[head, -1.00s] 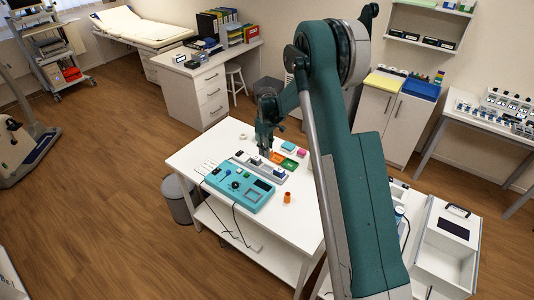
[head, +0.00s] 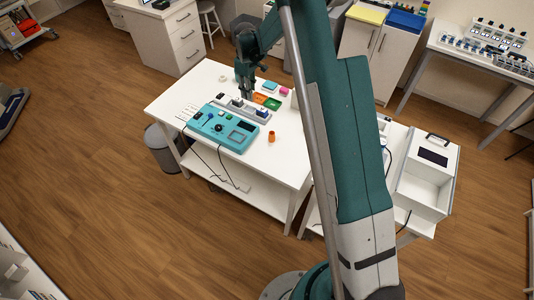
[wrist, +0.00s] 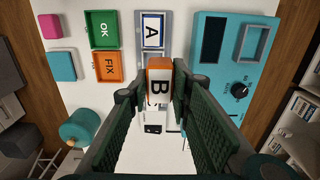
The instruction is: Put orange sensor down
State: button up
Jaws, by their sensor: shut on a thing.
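My gripper (wrist: 160,88) is shut on the orange sensor (wrist: 159,65), a block with an orange top and a white face marked B. The sensor is upright in the wrist view, over or in the grey rail (wrist: 179,50); I cannot tell whether it touches the rail. A blue-framed sensor marked A (wrist: 152,30) sits farther along the rail. A green OK tray (wrist: 103,29) and an orange FIX tray (wrist: 107,66) lie left of the rail in the wrist view. In the head view my gripper (head: 248,95) is low over the rail, and its fingers hide the orange sensor.
A teal console (head: 222,130) with cables lies beside the rail on the white table (head: 200,82). A pink block (head: 285,91) and a teal block (head: 269,86) stand behind the trays. An orange cylinder (head: 271,136) stands on the table's right part, with free room around it.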

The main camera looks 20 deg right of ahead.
jog(key=s+d+f+b, duration=0.1)
jog(key=s+b, duration=0.9)
jog(key=s, duration=1.8)
jog(key=shift+d+f+b, duration=0.25)
jog(key=shift+d+b, duration=0.15)
jog(key=shift+d, duration=0.1)
jog(key=shift+f, duration=0.1)
jog(key=shift+f+b, duration=0.4)
jog(key=shift+f, duration=2.45)
jog(key=shift+f, duration=2.05)
jog(key=shift+f+b, duration=0.2)
jog(key=shift+b, duration=0.25)
jog(key=o, duration=0.9)
jog(key=shift+r, duration=0.2)
